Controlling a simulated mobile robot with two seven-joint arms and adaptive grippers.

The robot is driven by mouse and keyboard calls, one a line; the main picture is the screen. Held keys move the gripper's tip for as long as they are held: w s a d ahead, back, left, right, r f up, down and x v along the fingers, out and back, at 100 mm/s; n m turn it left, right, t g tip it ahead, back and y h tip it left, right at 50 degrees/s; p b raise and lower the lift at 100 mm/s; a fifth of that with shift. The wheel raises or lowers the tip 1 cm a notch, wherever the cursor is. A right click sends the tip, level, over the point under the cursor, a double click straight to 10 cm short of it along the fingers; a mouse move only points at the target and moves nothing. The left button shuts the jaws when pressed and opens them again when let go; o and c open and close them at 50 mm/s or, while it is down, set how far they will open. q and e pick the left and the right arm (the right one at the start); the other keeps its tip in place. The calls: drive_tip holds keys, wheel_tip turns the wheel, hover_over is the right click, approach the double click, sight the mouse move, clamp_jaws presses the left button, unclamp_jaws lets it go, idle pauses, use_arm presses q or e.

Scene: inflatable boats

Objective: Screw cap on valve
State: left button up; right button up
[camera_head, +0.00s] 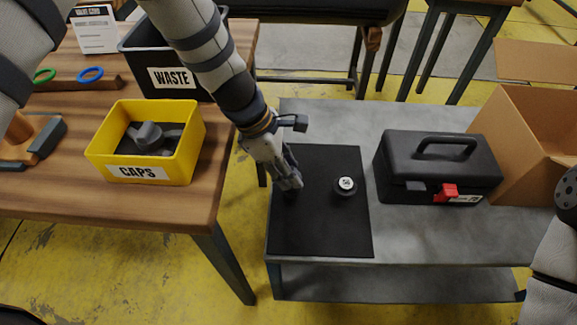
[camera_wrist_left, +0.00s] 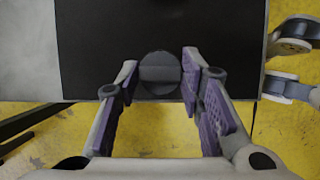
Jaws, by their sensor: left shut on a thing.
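My left gripper (camera_head: 290,182) is low over the left part of a black mat (camera_head: 320,235) on the grey bench. In the left wrist view its fingers (camera_wrist_left: 160,76) are shut on a dark grey round cap (camera_wrist_left: 158,72) with a raised bar across it. In the head view the fingers mostly hide this cap. The valve (camera_head: 345,186), a small dark round base with a pale marked top, stands on the mat to the right of the gripper, apart from it. My right gripper is out of view; only part of its arm shows at the right edge.
A yellow CAPS bin (camera_head: 191,162) holding grey caps stands on the wooden table, with a black WASTE bin (camera_head: 140,45) behind it. A black toolbox (camera_head: 436,170) and cardboard box (camera_head: 520,125) stand right of the mat. The mat's front part is clear.

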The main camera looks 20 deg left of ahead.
use_arm(q)
drive_tip(key=shift+f, duration=0.55)
idle(1.1)
drive_tip(key=m, duration=0.1)
drive_tip(key=m+g, duration=0.1)
drive_tip(key=m, duration=0.1)
drive_tip(key=shift+w+f+b, duration=0.1)
drive_tip(key=shift+f+b, duration=0.15)
drive_tip(key=shift+b, duration=0.1)
drive_tip(key=shift+m+g, duration=0.5)
drive_tip(key=shift+m, duration=0.6)
drive_tip(key=shift+r+m, duration=0.2)
drive_tip(key=shift+m, duration=0.1)
drive_tip(key=m, duration=0.1)
drive_tip(key=m+g+b, duration=0.1)
drive_tip(key=m, duration=0.1)
drive_tip(key=shift+w+f, duration=0.1)
drive_tip(key=shift+f, duration=0.2)
drive_tip(key=shift+m+g+y+b, duration=0.4)
drive_tip(key=shift+m+g, duration=0.1)
drive_tip(key=shift+m, duration=0.5)
drive_tip(key=shift+r+m, duration=0.25)
drive_tip(key=shift+m, duration=0.15)
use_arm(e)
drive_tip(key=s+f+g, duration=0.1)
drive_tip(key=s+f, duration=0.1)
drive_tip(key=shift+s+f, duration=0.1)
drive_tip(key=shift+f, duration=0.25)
